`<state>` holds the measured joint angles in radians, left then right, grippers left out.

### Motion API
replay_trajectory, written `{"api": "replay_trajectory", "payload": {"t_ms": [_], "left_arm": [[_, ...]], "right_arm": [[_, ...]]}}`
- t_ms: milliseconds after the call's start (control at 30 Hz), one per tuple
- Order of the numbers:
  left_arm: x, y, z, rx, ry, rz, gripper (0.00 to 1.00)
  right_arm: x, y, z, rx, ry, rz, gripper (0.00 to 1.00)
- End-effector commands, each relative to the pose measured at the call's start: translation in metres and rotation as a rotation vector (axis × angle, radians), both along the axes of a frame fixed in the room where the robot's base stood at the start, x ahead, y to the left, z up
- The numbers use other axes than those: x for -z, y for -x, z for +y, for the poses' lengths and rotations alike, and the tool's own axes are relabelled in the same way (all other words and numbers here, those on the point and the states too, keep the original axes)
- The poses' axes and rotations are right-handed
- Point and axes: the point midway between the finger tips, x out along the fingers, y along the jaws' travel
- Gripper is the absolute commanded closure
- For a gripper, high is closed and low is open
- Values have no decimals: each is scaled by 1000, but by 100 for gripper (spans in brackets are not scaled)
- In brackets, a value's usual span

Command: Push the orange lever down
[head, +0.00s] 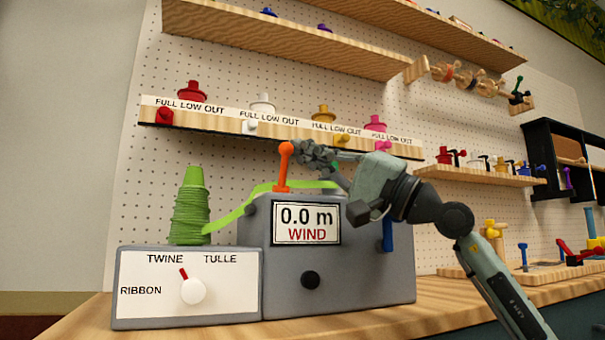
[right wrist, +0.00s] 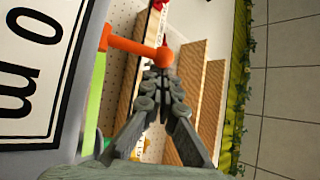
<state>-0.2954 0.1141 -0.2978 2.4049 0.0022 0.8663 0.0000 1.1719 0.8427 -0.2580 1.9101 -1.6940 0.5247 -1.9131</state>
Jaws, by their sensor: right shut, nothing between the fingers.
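The orange lever (head: 284,166) stands upright on top of the grey winding machine (head: 381,280), with a round knob at its upper end. My right gripper (head: 298,150) is shut and empty, with its fingertips right beside the lever's knob, on its right. In the right wrist view the orange lever (right wrist: 140,48) sticks out from the machine, and its knob is just beyond the tips of my shut right gripper (right wrist: 160,75). I cannot tell whether they touch. My left gripper is not in view.
The machine's display (head: 306,223) reads 0.0 m and WIND. A green ribbon (head: 240,212) runs from the green spool (head: 190,210) over the machine, close to the lever's foot. A selector box (head: 187,285) stands at the left. A shelf of colored spools (head: 285,133) is behind.

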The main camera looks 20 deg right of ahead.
Motion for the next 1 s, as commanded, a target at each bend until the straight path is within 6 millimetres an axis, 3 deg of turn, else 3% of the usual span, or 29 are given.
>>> {"api": "replay_trajectory", "payload": {"t_ms": [33, 367, 467, 800, 1000], "left_arm": [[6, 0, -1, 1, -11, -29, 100], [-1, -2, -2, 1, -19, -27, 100], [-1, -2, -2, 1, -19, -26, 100], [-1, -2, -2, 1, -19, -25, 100], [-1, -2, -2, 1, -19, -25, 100]], "right_arm": [[9, 2, 1, -3, -4, -30, 100], [-2, 3, 0, 0, -2, -51, 100], [-13, 4, 0, 0, -2, -53, 100], [-77, 4, 0, -2, -4, -54, 100], [-96, 3, 0, -1, -3, -52, 100]]}}
